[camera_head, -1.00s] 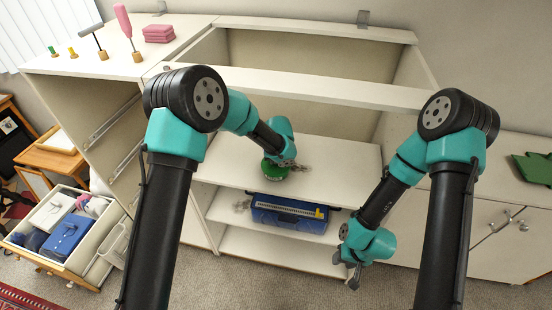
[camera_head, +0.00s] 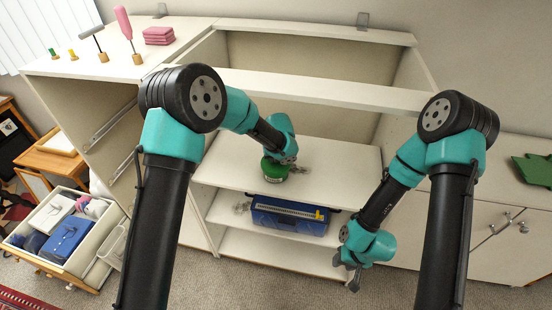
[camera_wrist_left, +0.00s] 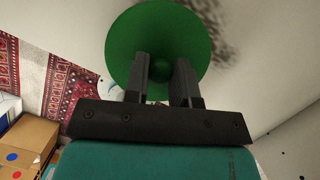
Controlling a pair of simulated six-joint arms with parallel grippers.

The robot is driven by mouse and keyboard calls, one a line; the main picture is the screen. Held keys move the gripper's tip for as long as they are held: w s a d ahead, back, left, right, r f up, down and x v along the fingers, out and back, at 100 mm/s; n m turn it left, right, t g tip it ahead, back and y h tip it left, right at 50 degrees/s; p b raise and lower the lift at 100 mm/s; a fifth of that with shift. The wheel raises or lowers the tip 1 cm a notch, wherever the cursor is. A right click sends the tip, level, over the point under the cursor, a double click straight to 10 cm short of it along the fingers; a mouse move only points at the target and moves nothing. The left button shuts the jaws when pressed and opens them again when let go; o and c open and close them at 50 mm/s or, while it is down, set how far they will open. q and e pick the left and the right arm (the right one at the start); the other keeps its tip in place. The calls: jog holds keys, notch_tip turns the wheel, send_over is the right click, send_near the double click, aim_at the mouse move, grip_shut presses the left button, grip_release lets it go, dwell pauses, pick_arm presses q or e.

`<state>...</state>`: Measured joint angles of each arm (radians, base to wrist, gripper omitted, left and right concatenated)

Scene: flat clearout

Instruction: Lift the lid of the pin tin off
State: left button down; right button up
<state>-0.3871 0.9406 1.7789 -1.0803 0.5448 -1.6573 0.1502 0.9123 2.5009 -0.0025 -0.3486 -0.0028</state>
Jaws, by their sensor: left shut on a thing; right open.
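The green pin tin (camera_head: 273,172) stands on the top shelf board inside the open cabinet, below my left gripper (camera_head: 287,159). Its round green lid (camera_wrist_left: 190,28) fills the top middle of the left wrist view. The left gripper, seen there too (camera_wrist_left: 162,66), is shut on the small green knob at the lid's centre. My gripper and wrist partly cover the tin in the head view. I cannot tell how wide any gap between lid and tin is. My right gripper (camera_head: 349,277) is open and empty, low in front of the cabinet's right side.
Small metal items (camera_head: 301,168) lie right beside the tin. A blue case (camera_head: 288,214) with a yellow strip sits on the shelf below. An open drawer (camera_head: 100,250) with a blue box stands at left. The shelf's right part is clear.

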pick_arm(q)
jog(key=shift+r, duration=0.35)
jog(key=shift+r, duration=1.9)
